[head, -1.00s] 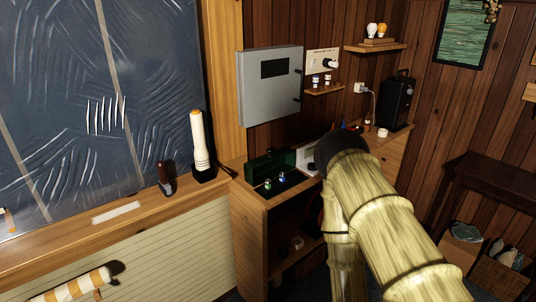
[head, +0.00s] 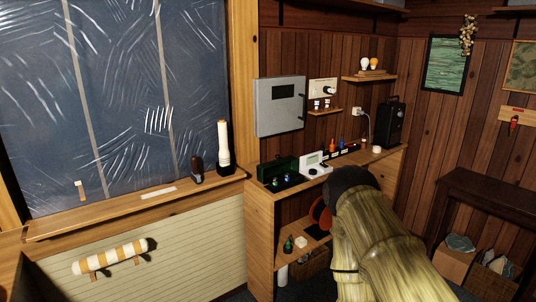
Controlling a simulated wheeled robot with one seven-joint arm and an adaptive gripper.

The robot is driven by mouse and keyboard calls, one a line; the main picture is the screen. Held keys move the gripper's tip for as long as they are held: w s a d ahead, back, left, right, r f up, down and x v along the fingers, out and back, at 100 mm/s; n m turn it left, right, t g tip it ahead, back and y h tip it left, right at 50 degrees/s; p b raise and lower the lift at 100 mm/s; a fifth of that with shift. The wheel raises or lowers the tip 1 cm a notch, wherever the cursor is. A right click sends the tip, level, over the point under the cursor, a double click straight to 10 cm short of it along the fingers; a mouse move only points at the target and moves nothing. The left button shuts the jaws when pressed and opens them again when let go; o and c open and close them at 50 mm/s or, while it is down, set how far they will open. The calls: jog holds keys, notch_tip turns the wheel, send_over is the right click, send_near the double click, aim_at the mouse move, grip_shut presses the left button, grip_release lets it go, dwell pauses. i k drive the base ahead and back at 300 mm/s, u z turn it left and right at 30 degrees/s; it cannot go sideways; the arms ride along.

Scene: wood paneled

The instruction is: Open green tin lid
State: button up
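A dark green box-like tin (head: 277,168) stands on the left end of the wooden cabinet top in the head view. Small bottles with bluish tops (head: 286,178) show at its front. It is small and dark here, and I cannot tell whether its lid is raised or closed. My arm, in pale yellow-green sections with a dark rounded joint, rises at the lower right, in front of the cabinet and to the right of the tin. My gripper does not show, and nothing of mine is seen touching the tin.
A white device (head: 313,160) stands right of the tin. A grey wall box (head: 279,106) hangs above. A black speaker-like box (head: 390,122) stands at the far right end. A flashlight (head: 223,147) stands on the sill. A lower shelf (head: 298,255) holds small items. A dark table (head: 490,205) is at right.

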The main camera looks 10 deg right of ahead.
aim_at(277, 168)
jog(key=u, duration=0.65)
jog(key=i, duration=1.55)
jog(key=z, duration=0.45)
